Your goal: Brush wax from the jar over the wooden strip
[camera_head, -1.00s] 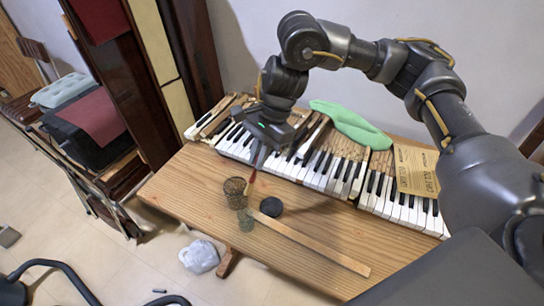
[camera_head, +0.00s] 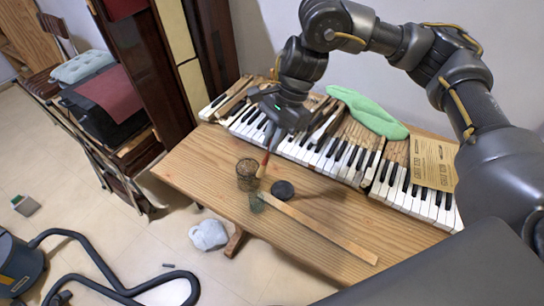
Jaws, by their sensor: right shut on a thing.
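My right gripper (camera_head: 271,138) points down over the table and is shut on a brush (camera_head: 263,164) with a reddish handle and pale tip. The brush hangs nearly upright; its tip is close to the right side of a brown cylindrical container (camera_head: 246,176). I cannot tell whether they touch. A smaller greenish jar (camera_head: 256,204) stands just in front. I cannot tell which of the two holds wax. The wooden strip (camera_head: 325,231) lies flat, running from beside the greenish jar toward the front right. My left gripper is not in view.
A round black lid-like disc (camera_head: 282,190) lies right of the containers. Piano keys (camera_head: 330,157) line the table's back, with a green cloth (camera_head: 368,113) and a printed brown paper (camera_head: 432,163) on them. The wooden table (camera_head: 205,165) is bare at left and front.

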